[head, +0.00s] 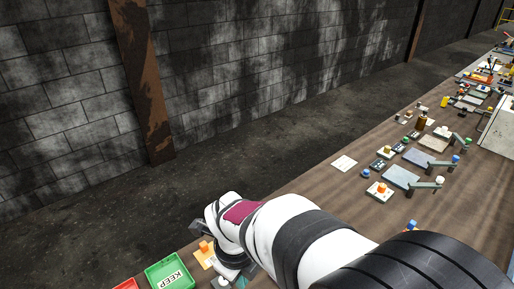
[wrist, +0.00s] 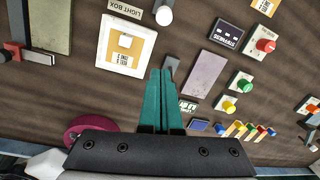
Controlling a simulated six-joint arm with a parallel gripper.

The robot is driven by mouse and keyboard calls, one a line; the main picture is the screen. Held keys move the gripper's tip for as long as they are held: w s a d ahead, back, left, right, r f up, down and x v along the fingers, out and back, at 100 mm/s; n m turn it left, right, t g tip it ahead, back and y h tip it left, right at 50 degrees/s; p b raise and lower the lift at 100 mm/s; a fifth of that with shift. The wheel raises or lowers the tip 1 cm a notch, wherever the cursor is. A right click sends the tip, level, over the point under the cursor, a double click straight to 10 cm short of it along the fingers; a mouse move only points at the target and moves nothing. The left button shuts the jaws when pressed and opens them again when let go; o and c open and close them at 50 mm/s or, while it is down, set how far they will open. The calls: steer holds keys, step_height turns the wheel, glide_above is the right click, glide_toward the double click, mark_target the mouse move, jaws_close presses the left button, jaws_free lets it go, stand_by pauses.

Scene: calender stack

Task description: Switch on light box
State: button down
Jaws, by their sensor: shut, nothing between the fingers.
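In the wrist view, the light box (wrist: 103,50) is a white square frame with a tan card on its face, up and left of my fingertips. Its "LIGHT BOX" label (wrist: 125,10) lies beyond it. A white round knob or button (wrist: 165,15) stands beside the label, near the top edge; I cannot tell whether it is the box's switch. My gripper (wrist: 160,73) has teal fingers, shut together and empty, pointing between the box and a grey-mauve plate. I cannot tell whether the box is lit. In the head view, my arm hides most of the area around the gripper.
To the right are the grey-mauve plate (wrist: 206,74), a dark "STIFFNESS" display (wrist: 229,35), a red knob (wrist: 265,45) and a yellow knob (wrist: 229,106). Several coloured levers lie lower right. A green "KEEP" tray (head: 169,275) is at lower left in the head view.

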mark_target(223, 283)
steer(key=f, duration=0.6)
steer(key=w+f, duration=0.1)
steer(key=f, duration=0.3)
steer(key=shift+d, duration=0.15)
steer(key=shift+w+a+r, duration=0.25)
steer(key=shift+w+a, duration=0.05)
steer(key=shift+a, duration=0.3)
steer(key=shift+w+a+r, duration=0.25)
steer(key=shift+w+a, duration=0.05)
steer(key=shift+a, duration=0.25)
steer(key=shift+w+a+r, duration=0.25)
steer(key=shift+w+a, duration=0.05)
steer(key=shift+a, duration=0.25)
steer(key=shift+w, duration=0.1)
steer(key=shift+w+a+r+g+h, duration=0.1)
steer(key=shift+a+r+g+h, duration=0.05)
steer(key=shift+g+h, duration=0.15)
